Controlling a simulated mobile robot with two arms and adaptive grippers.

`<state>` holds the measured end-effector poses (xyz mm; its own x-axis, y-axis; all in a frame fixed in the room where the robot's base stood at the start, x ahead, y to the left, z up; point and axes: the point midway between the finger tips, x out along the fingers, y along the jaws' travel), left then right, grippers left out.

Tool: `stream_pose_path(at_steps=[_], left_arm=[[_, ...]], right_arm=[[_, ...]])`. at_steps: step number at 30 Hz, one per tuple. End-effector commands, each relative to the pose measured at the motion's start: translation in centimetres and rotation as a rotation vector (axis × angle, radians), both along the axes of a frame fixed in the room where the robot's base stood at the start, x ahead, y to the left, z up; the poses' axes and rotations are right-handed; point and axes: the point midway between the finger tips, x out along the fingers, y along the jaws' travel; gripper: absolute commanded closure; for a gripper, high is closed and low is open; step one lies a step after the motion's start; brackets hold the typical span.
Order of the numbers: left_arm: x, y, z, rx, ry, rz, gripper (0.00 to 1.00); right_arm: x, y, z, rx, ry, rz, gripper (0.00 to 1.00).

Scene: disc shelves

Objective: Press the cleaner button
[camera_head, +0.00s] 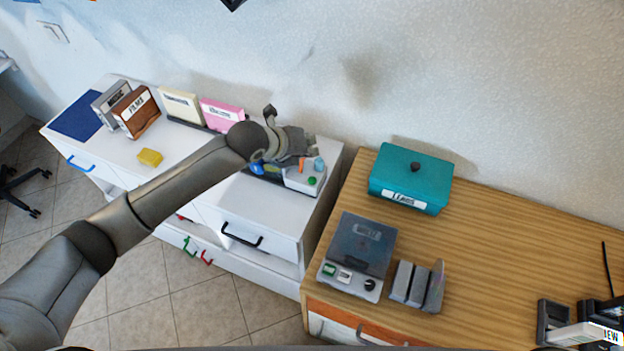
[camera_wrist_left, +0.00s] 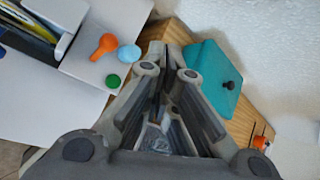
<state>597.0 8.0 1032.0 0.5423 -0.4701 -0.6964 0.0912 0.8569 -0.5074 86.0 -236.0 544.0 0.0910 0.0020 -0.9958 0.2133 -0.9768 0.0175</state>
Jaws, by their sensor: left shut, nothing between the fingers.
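A white device (camera_head: 292,184) with a green button (camera_head: 312,181), an orange part (camera_head: 302,164) and a light blue knob (camera_head: 319,164) sits at the right end of the white cabinet. In the left wrist view the green button (camera_wrist_left: 112,81), the orange part (camera_wrist_left: 103,46) and the light blue knob (camera_wrist_left: 129,54) lie left of the fingers. My left gripper (camera_head: 309,146) is shut and empty, above and behind the device, partly covering it. The left wrist view shows its fingers (camera_wrist_left: 168,68). No label reading cleaner is legible. My right gripper is not in view.
Labelled cases (camera_head: 135,112) and a yellow block (camera_head: 150,157) stand on the white cabinet (camera_head: 190,150).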

Motion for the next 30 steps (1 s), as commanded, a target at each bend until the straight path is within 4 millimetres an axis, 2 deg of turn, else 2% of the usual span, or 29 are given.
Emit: stream_pose_path(at_steps=[1,12,16,21,30], left_arm=[[0.0,0.0,-0.9,0.000,0.001,0.000,1.00],[-0.1,0.0,-6.1,-0.001,0.002,-0.001,1.00],[0.0,0.0,-7.3,0.001,0.001,0.000,1.00],[0.0,0.0,-8.1,-0.001,0.000,0.001,1.00],[0.0,0.0,-8.1,0.000,0.000,0.000,1.00]], right_arm=[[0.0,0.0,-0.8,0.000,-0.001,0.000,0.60],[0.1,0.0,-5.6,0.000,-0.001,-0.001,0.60],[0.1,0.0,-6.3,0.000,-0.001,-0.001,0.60],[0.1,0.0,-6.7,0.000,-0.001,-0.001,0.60],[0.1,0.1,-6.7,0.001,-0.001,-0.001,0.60]])
